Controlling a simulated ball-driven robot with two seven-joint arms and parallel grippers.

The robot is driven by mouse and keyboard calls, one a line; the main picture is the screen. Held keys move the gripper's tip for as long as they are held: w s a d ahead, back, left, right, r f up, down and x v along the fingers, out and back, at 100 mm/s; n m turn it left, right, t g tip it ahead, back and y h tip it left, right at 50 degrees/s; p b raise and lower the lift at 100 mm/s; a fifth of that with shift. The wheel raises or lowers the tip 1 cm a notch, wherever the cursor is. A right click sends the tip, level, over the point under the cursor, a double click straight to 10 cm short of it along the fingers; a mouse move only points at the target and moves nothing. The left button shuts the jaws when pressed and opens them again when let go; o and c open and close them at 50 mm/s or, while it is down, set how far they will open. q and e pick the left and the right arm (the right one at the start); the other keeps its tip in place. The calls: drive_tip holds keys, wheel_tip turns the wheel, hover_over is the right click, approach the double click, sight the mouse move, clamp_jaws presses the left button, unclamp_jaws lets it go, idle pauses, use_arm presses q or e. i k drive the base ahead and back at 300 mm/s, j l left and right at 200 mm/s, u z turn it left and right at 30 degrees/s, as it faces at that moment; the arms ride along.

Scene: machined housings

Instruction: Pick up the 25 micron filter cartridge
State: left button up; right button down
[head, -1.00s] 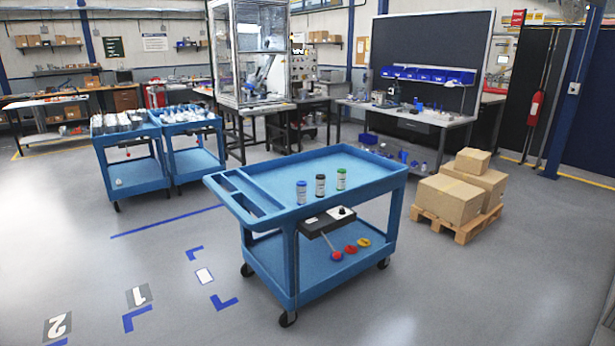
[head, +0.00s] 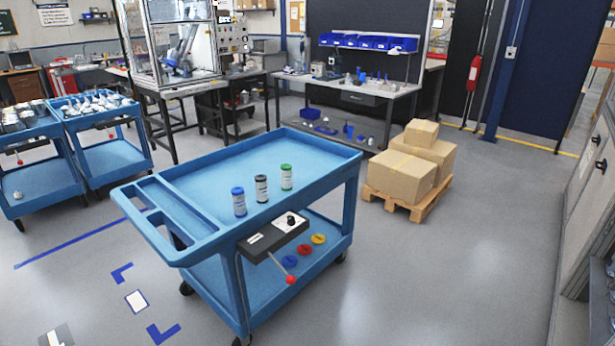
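Three small filter cartridges stand upright in a row on the top tray of a blue cart (head: 318,158). One has a blue cap (head: 239,202), one a black cap (head: 261,189) and one a green cap (head: 286,177). Each has a pale label, but the print is too small to read, so I cannot tell which is the 25 micron one. They stand apart from each other, with bare tray around them. Neither of my grippers is in view.
A black control box (head: 273,238) with a red-knobbed lever hangs on the cart's near side. Coloured discs lie on its lower shelf. Cartons (head: 408,171) on a pallet stand to the right, and a grey cabinet (head: 590,190) at the right edge. The floor in front right is clear.

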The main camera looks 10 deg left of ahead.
sight(260, 179)
drive_tip(key=i+z, duration=0.5)
drive_tip(key=i, duration=0.5)
drive_tip(key=i+u, duration=0.35)
drive_tip(key=i+l+u, duration=0.15)
drive_tip(key=i+u, duration=0.25)
drive_tip(key=i+l+u, duration=0.35)
drive_tip(key=k+j, duration=0.05)
drive_tip(key=j, duration=0.05)
